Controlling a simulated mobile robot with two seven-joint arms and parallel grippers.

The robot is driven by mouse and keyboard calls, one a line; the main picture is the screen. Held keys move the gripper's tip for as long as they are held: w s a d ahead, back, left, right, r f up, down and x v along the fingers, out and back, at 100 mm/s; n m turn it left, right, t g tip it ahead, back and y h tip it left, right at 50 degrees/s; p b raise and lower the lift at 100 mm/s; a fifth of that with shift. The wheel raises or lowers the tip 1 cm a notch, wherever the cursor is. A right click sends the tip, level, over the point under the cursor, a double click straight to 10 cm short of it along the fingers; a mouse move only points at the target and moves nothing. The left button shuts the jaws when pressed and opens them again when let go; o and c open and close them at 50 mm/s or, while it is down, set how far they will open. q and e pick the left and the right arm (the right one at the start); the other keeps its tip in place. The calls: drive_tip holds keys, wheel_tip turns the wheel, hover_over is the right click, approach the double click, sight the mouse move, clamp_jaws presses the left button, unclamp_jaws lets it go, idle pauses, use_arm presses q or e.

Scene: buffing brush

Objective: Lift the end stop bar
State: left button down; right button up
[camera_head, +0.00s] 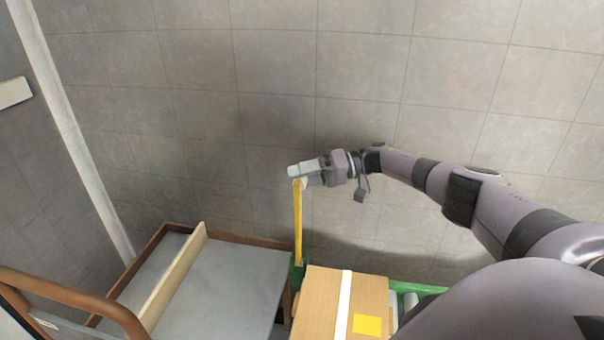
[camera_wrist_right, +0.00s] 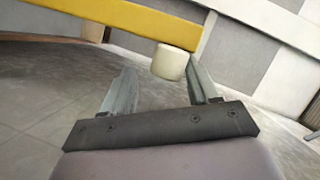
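The end stop bar (camera_head: 298,225) is yellow and stands nearly upright in the head view, its lower end at a green bracket (camera_head: 298,268) beside the conveyor. In the right wrist view the bar (camera_wrist_right: 130,20) crosses the top of the picture, with a pale round knob (camera_wrist_right: 169,62) on it. My right gripper (camera_head: 303,170) is at the top end of the bar. Its fingers (camera_wrist_right: 162,80) are spread apart, with the knob between or just beyond their tips, closer to the right finger. A gap shows at the left finger. My left gripper is not in view.
A cardboard box (camera_head: 318,305) with a white strip and yellow label sits on the green-framed roller conveyor (camera_head: 412,289). Left of it is a grey-topped cart (camera_head: 225,290) with a wooden board (camera_head: 175,280) and brown rail.

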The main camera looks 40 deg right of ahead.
drive_tip(key=shift+f, duration=0.2)
drive_tip(key=shift+s+d, duration=0.1)
drive_tip(key=shift+d, duration=0.2)
drive_tip(key=b+v, duration=0.1)
drive_tip(key=v, duration=0.5)
drive_tip(key=shift+d+r, duration=0.2)
drive_tip(key=shift+d, duration=0.05)
drive_tip(key=shift+s, duration=0.1)
